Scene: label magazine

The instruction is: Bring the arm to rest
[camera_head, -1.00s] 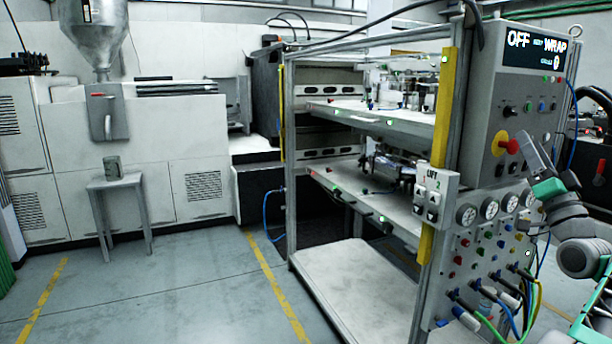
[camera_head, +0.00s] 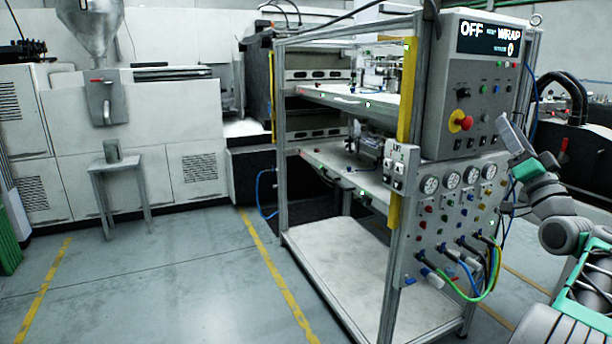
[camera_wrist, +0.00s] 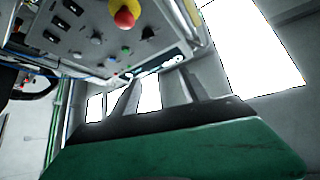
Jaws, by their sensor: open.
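My gripper (camera_head: 510,134) is at the right of the head view, raised in front of the right edge of the control panel (camera_head: 478,90). Its grey fingers point up and left, and the green wrist part (camera_head: 535,172) is below them. In the wrist view, my gripper (camera_wrist: 158,92) shows two grey fingers spread apart with nothing between them. The red knob (camera_head: 466,124) on its yellow base is left of the gripper. The red knob also shows at the top of the wrist view (camera_wrist: 124,18). I cannot tell the exact gap between fingers and panel.
The machine's metal frame (camera_head: 403,130) holds two shelves, gauges and cables (camera_head: 470,275) close to my arm. A small stool (camera_head: 122,168) with a grey cup (camera_head: 112,151) stands at left. The floor (camera_head: 170,290) at front left is clear.

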